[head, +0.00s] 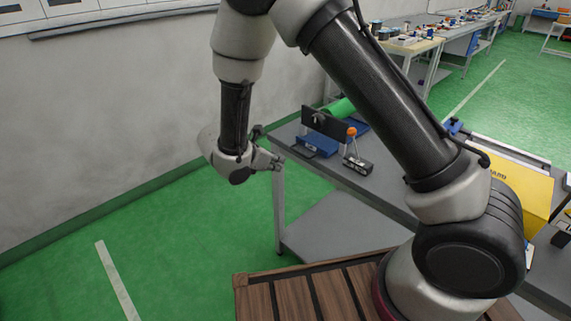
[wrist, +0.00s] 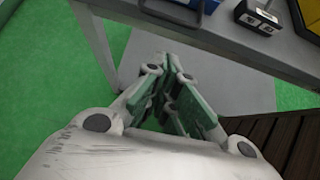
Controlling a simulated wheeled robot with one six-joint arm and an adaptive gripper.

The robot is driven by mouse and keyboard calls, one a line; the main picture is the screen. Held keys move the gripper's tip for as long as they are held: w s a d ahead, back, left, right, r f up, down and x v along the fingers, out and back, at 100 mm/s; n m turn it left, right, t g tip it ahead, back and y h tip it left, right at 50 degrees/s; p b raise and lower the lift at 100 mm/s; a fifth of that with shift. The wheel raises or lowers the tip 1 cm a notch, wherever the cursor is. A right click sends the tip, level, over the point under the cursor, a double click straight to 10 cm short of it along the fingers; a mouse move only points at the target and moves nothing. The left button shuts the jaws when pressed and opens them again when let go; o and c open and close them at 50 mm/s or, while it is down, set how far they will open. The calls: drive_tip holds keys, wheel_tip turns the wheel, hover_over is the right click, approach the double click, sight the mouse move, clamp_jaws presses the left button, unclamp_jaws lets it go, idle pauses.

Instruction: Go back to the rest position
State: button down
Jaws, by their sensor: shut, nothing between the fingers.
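My gripper (wrist: 172,72) is shut and empty, with its fingertips together in the wrist view. In the head view my gripper (head: 275,163) is just left of the near left corner of the grey workbench (head: 380,182), and my arm bends above the bench. In the wrist view the edge of the bench (wrist: 240,42) passes beyond the fingertips, with the lower shelf (wrist: 190,65) below. I cannot tell the exact gap between the fingers and the bench.
On the bench are a blue-based fixture with a dark plate (head: 318,143), a green roll (head: 340,107), a small device with an orange knob (head: 357,163) and a yellow box (head: 528,190). A wall stands at the left. Green floor (head: 180,250) is open at the lower left.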

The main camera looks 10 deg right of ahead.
drive_tip(key=v, duration=0.6)
drive_tip(key=s+d+r+m+y, duration=0.4)
drive_tip(key=s+d+r+m, duration=0.8)
drive_tip(key=d, duration=0.2)
drive_tip(key=s+d+r+m+g+y, duration=0.1)
drive_tip(key=s+d+r+m+y, duration=0.3)
drive_tip(key=s+d+r+m, duration=0.8)
drive_tip(key=d, duration=0.3)
drive_tip(key=shift+s+m, duration=0.35)
drive_tip(key=shift+m, duration=0.05)
drive_tip(key=shift+r, duration=0.1)
